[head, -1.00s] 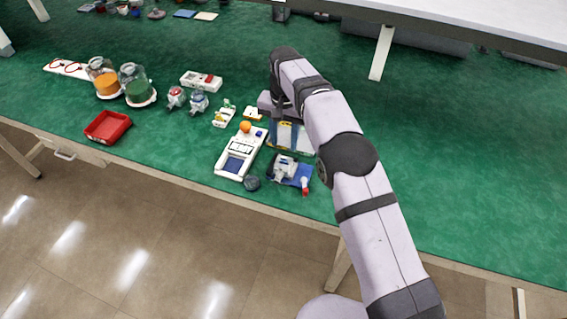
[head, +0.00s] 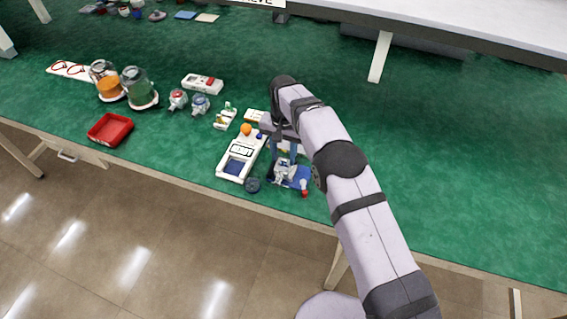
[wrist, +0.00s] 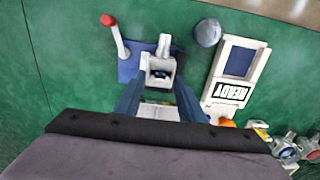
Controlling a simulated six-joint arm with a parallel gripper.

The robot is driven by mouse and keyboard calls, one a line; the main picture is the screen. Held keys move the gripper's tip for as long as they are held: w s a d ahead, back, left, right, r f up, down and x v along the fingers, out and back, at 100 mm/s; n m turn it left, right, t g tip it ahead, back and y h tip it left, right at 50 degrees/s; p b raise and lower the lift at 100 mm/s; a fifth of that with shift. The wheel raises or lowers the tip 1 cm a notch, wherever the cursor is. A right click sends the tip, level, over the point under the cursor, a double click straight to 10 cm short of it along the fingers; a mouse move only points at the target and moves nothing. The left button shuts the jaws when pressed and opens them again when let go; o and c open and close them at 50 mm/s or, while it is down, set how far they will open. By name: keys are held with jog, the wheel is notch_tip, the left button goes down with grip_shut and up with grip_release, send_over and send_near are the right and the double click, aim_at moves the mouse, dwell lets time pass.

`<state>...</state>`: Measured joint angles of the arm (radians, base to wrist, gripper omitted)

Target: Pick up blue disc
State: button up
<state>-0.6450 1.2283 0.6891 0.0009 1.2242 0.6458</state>
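A dark blue-grey round piece (head: 252,185) lies on the green table near its front edge, just below the white READY device; it also shows in the wrist view (wrist: 207,32) and is the likeliest blue disc. My gripper (head: 284,158) points down over a white-grey fixture (head: 284,172) on a blue base (head: 299,178), right of the round piece. In the wrist view my two blue fingers (wrist: 159,82) are apart, with the white fixture seen between their tips. Nothing is held. Whether the fingers touch the fixture is unclear.
A red-tipped lever (wrist: 115,35) rises from the fixture's base. The white READY device (head: 240,155) lies left of it, with an orange ball (head: 246,129) at its far end. A red tray (head: 110,130) and canisters (head: 138,88) stand farther left. The right of the table is clear.

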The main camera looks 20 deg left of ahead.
aim_at(284, 161)
jog(key=shift+f, duration=0.7)
jog(key=shift+c, duration=0.2)
grip_shut()
jog(key=shift+r, duration=0.1)
notch_tip(284, 161, up, 10)
jog(key=b, duration=0.2)
jog(key=shift+p, duration=0.35)
